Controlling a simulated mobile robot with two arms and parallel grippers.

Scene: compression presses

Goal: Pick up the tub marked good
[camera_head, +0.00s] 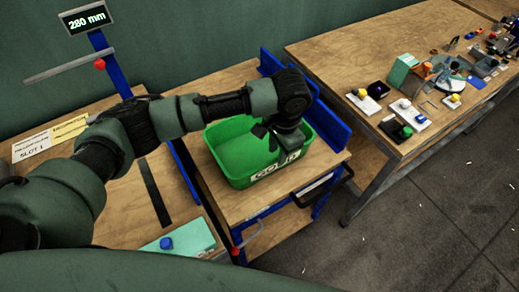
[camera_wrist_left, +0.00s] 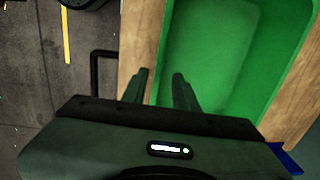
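The green tub (camera_head: 240,155) stands on the wooden-topped bench between the blue side rails. It looks empty, and its white front label begins with "GO", the rest being partly covered by my gripper. My left gripper (camera_head: 275,143) points down at the tub's front right rim. In the left wrist view the gripper (camera_wrist_left: 159,74) is open, with a gap between its fingers. One finger shows against the wood outside the tub (camera_wrist_left: 215,60) and the other against its green wall. I cannot tell whether they touch it. My right gripper is not in view.
A black handle (camera_head: 325,187) sticks out at the bench front. A side table (camera_head: 330,60) at right holds several small devices. A display reading "280 mm" (camera_head: 86,18) stands at back left. A pale box with a blue button (camera_head: 180,245) is at the front.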

